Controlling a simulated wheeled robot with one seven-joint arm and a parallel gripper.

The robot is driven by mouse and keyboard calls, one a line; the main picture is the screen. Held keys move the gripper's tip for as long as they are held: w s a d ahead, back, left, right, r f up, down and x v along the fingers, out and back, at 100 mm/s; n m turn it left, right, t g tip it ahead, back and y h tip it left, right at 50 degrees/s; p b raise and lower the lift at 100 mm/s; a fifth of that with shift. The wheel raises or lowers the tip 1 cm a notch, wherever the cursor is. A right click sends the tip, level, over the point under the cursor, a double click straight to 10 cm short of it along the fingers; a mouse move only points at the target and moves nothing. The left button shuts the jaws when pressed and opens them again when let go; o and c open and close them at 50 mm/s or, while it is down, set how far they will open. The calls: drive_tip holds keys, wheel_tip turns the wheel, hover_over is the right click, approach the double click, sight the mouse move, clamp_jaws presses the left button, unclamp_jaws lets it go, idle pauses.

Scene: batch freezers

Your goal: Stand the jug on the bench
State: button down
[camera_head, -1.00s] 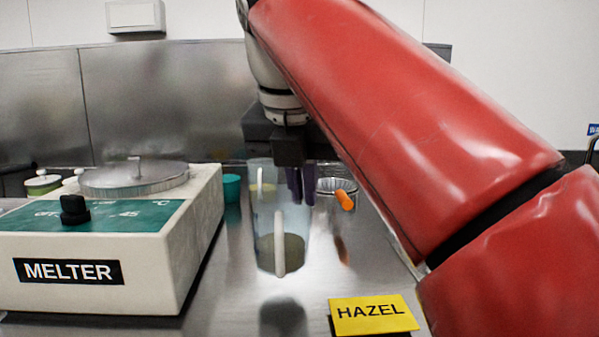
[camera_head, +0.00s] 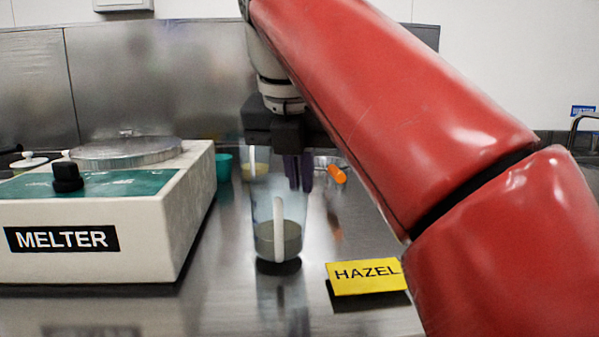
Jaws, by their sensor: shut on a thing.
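The clear jug (camera_head: 278,210) with a pale upright handle and a dark grey filling in its bottom is upright in the middle of the view. My gripper (camera_head: 297,168) is at its upper rear, pointing down with dark purple fingers, shut on the jug. The jug's base is very close above the steel bench (camera_head: 225,290), with a dark shadow right under it; I cannot tell whether it touches. The exact grip spot is partly hidden behind the jug.
A white melter (camera_head: 130,225) stands left. A yellow HAZEL card (camera_head: 365,277) is front right of the jug. Behind are a teal cup (camera_head: 223,167), another clear vessel with yellowish contents (camera_head: 256,168) and an orange-handled item (camera_head: 337,174). The front bench between melter and card is clear.

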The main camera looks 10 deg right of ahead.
drive_tip(key=shift+f+b, duration=0.5)
drive_tip(key=shift+f, duration=0.1)
drive_tip(key=c, duration=1.5)
unclamp_jaws()
drive_tip(key=shift+r, duration=0.1)
